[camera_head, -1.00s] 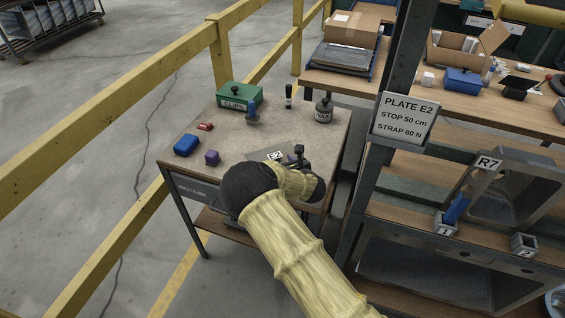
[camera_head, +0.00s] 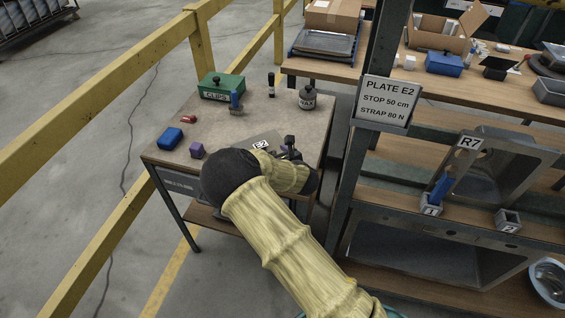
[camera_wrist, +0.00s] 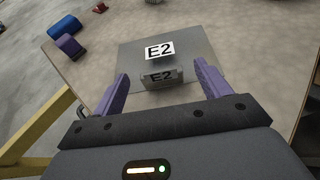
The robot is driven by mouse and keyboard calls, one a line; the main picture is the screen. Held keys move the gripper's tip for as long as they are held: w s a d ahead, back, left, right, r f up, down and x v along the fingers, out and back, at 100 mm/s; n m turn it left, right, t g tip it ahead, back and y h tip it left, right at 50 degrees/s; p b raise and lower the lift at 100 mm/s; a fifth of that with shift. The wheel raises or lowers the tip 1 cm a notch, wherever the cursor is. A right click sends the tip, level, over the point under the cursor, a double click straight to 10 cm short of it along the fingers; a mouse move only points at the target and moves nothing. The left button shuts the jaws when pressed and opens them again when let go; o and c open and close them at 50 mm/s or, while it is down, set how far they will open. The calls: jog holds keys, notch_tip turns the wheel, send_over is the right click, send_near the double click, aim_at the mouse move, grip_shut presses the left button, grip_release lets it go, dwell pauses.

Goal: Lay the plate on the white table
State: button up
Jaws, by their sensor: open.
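The plate (camera_wrist: 193,52) is a flat grey sheet with a white E2 label, lying on the beige-topped bench (camera_head: 185,118). A short upright tab (camera_wrist: 161,76), also marked E2, stands at its near edge in the wrist view. The plate shows partly beside my arm in the head view (camera_head: 268,138). My gripper (camera_wrist: 163,72) is open, with its purple fingers on either side of the tab; a gap shows on both sides. In the head view my gripper (camera_head: 289,151) is partly hidden by my arm. I cannot make out a white table.
On the bench are a green box (camera_head: 221,88), a blue block (camera_head: 170,138), a purple cube (camera_head: 197,150), a red item (camera_head: 188,119) and a dark canister (camera_head: 307,98). A yellow railing (camera_head: 90,125) runs left. A post with a PLATE E2 sign (camera_head: 388,100) and shelving stand right.

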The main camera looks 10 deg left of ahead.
jog(key=v, duration=0.9)
jog(key=shift+b, duration=0.3)
jog(key=shift+f, duration=0.1)
